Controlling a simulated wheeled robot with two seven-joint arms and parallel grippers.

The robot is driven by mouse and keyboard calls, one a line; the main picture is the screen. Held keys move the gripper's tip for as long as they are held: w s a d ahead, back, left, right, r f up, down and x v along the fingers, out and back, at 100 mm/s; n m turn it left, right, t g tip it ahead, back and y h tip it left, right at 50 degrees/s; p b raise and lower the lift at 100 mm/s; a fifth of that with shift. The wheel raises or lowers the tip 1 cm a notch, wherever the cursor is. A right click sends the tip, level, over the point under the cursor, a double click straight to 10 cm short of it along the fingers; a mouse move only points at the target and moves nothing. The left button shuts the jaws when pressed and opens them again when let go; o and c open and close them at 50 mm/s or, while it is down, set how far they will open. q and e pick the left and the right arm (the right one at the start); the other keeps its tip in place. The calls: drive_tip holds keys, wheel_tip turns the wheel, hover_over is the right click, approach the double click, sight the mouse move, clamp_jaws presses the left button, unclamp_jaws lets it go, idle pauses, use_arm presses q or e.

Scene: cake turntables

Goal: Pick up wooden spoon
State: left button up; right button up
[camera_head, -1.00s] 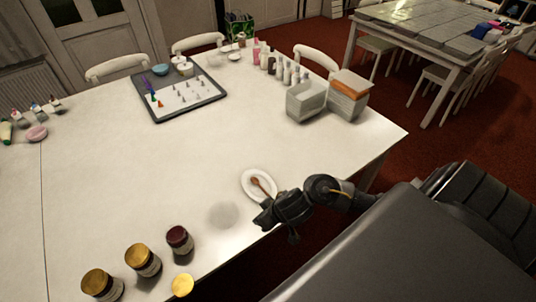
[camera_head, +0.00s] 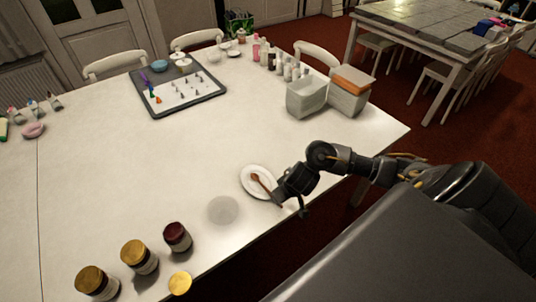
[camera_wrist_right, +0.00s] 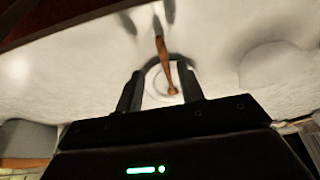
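The wooden spoon (camera_head: 261,182) is brown and lies across a small white round plate (camera_head: 247,190) near the table's right edge. My right gripper (camera_head: 290,204) is at the plate's lower right side, close to the spoon's handle end, and hides part of the rim. In the right wrist view the spoon (camera_wrist_right: 163,55) shows beyond and between the two dark fingers of the right gripper (camera_wrist_right: 160,88). These fingers are apart, with a clear gap and nothing gripped. My left gripper is not in view.
A pale grey disc (camera_head: 222,210) lies left of the plate. Several lidded jars, one a dark red jar (camera_head: 177,237), stand at the front edge. Grey bins (camera_head: 306,97) and a tray (camera_head: 180,90) are farther back. The table's middle is clear.

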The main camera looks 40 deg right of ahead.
sight(266, 189)
drive_tip(key=shift+a+b+x, duration=0.15)
drive_tip(key=shift+b+x, duration=0.55)
drive_tip(key=shift+x, duration=0.65)
drive_tip(key=shift+a+b+x, duration=0.1)
drive_tip(key=shift+b+x, duration=0.55)
drive_tip(key=shift+x, duration=0.7)
drive_tip(key=shift+s, duration=0.1)
clamp_jaws()
